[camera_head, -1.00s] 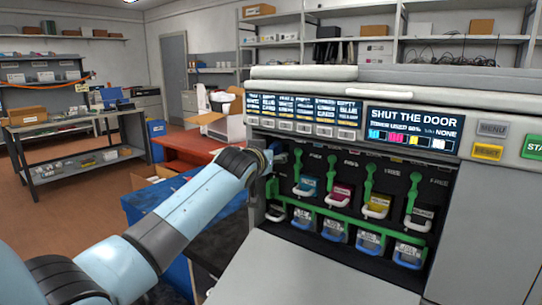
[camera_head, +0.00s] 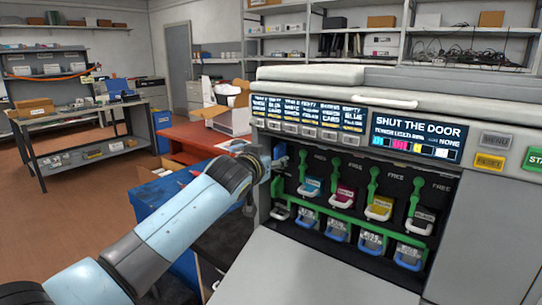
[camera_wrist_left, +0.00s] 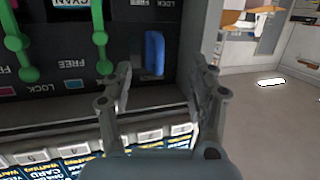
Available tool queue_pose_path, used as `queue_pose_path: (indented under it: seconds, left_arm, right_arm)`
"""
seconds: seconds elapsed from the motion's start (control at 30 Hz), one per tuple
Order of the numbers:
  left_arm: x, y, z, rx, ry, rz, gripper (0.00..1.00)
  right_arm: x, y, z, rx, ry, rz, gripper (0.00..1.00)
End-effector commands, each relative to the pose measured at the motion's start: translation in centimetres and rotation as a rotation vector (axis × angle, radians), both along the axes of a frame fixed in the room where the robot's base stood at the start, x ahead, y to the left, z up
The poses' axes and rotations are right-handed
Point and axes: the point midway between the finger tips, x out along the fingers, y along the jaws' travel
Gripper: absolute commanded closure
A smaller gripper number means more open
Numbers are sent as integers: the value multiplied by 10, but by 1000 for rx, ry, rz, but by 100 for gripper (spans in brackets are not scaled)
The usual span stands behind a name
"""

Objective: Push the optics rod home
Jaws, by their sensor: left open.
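The printer's front bay is open. A blue loop handle (camera_wrist_left: 154,53), apparently the end of the optics rod, stands in a dark recess in the wrist view, which shows the printer upside down. In the head view a small blue part (camera_head: 281,152) shows at the bay's left edge, beside my left wrist. My left gripper (camera_wrist_left: 162,88) is open and empty. Its two fingers point toward the recess, with the blue handle beyond and between them, apparently apart from it. In the head view the left fingers are mostly hidden behind my wrist. My right gripper is not in view.
Green levers (camera_head: 374,183) and a green bar (camera_head: 345,222) cross the bay around several toner cartridges (camera_head: 379,207). Blue-handled units (camera_head: 369,242) sit below. The lowered door (camera_head: 315,275) lies in front. The display (camera_head: 416,134) reads "SHUT THE DOOR". A blue bin (camera_head: 165,205) stands left.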

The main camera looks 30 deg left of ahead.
Motion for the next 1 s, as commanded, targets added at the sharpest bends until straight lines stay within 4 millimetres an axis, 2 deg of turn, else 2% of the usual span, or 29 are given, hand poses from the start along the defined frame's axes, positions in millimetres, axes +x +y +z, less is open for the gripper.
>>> queue_pose_path:
  seconds: [0.33, 0.9, 1.0]
  left_arm:
    - [-16, -4, 3, -1, 1, 0, 42]
    - [-17, -4, 3, -1, 1, 0, 42]
    - [-24, -6, -2, -1, 20, 2, 42]
  right_arm:
    - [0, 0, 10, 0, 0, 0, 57]
    - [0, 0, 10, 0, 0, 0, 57]
    - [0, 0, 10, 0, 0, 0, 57]
